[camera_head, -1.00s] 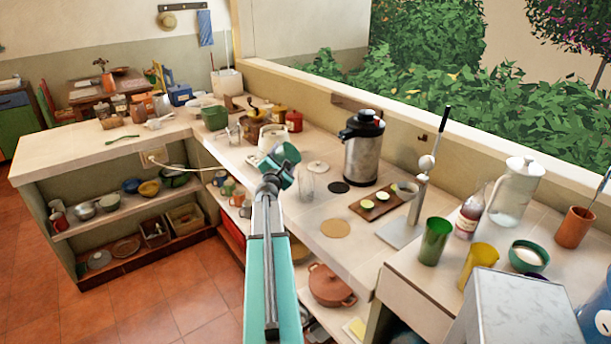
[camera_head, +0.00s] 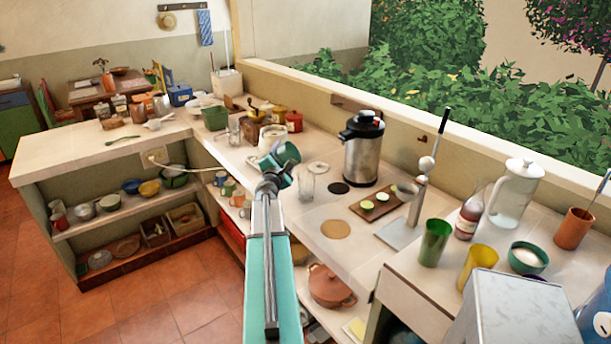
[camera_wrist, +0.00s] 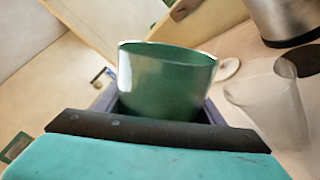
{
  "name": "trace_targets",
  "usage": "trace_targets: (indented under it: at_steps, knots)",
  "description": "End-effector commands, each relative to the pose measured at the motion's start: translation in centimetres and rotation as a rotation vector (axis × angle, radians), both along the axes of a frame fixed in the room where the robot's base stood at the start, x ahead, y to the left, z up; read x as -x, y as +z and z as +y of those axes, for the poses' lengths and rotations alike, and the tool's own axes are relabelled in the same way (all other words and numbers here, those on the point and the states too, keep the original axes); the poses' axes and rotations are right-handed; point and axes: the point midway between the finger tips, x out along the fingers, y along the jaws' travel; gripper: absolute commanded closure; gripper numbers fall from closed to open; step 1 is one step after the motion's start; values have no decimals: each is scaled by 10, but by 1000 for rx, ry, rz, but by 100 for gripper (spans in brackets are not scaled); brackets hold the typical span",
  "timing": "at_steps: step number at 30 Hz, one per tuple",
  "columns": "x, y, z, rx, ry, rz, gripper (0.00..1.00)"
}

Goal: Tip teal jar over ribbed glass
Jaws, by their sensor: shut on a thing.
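The teal jar (camera_head: 287,153) is held above the counter in the head view, tilted with its mouth toward the right. In the wrist view the jar (camera_wrist: 165,85) stands out from between the jaws; its contents are not visible. My gripper (camera_head: 273,178) is shut on the jar. The clear ribbed glass (camera_head: 306,184) stands upright on the counter just right of the jar in the head view. In the wrist view the glass (camera_wrist: 270,108) is also right of the jar, apart from it.
A steel urn (camera_head: 363,148) stands behind and right of the glass. A cutting board (camera_head: 385,203) with green slices and a lever stand (camera_head: 420,190) are farther right. A pale canister (camera_head: 272,138) stands behind the jar. A round tan mat (camera_head: 336,229) lies in front on clear counter.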

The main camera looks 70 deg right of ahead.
Motion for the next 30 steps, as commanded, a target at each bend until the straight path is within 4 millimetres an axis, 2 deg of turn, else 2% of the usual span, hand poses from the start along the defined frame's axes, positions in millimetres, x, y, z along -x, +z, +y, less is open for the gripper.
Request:
trace_targets:
  at_steps: [30]
  knots:
    - [1,0,0,-26,0,-135,73]
